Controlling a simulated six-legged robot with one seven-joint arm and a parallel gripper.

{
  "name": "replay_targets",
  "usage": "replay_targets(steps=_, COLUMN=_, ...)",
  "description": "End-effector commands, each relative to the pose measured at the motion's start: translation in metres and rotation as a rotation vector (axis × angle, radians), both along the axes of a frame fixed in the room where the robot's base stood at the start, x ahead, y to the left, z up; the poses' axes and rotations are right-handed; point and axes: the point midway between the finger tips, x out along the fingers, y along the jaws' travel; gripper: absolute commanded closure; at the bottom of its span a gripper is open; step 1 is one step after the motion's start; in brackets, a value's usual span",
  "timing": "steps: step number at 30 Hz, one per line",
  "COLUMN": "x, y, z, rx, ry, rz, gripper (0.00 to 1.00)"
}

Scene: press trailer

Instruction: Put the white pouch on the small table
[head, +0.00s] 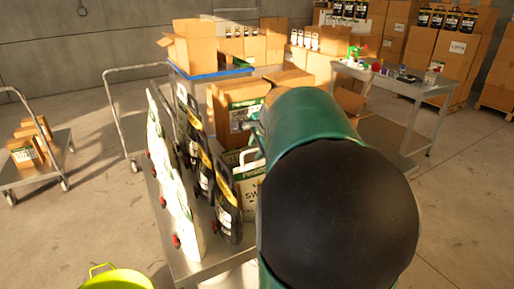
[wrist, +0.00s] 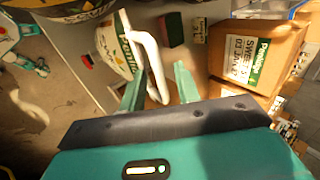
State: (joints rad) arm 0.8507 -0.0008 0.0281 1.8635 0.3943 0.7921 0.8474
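A white pouch (head: 248,182) with a green band and dark lettering stands on the metal cart (head: 185,262) in the head view, partly hidden by my arm. In the wrist view, a white container with a green label (wrist: 112,48), a red cap and a white handle shows just ahead of my gripper; it appears to be the pouch. My gripper (wrist: 160,86) is open, and the handle's end shows between its two green fingers. I cannot tell whether they touch. A grey table (head: 405,84) with small items on it stands at the back right; it may be the small table.
Black jugs (head: 226,210) and a row of white containers with red caps (head: 172,185) stand left of the pouch. A cardboard box (wrist: 255,55) is to the right in the wrist view. A yellow-green bucket (head: 115,279) is at the front. Floor between cart and table is partly hidden.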

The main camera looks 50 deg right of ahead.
Motion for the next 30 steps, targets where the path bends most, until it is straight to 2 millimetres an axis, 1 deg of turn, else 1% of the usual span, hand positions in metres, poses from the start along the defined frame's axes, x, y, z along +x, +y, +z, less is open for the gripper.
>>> replay_targets(steps=5, x=-0.009, y=0.003, z=0.017, rx=-0.003, ry=-0.003, rz=0.000, gripper=0.68)
replay_targets(steps=12, x=-0.036, y=0.012, z=0.060, rx=-0.004, ry=-0.004, rz=0.001, gripper=0.68)
replay_targets(steps=18, x=-0.055, y=0.018, z=0.090, rx=-0.004, ry=-0.002, rz=0.001, gripper=0.68)
replay_targets(steps=22, x=-0.062, y=0.020, z=0.099, rx=-0.001, ry=-0.001, rz=-0.001, gripper=0.68)
replay_targets(steps=27, x=-0.064, y=0.021, z=0.101, rx=-0.002, ry=0.001, rz=0.002, gripper=0.68)
replay_targets(steps=29, x=-0.062, y=0.027, z=0.100, rx=-0.009, ry=0.005, rz=0.022, gripper=0.68)
replay_targets(steps=30, x=-0.060, y=0.035, z=0.099, rx=-0.020, ry=0.011, rz=0.051, gripper=0.68)
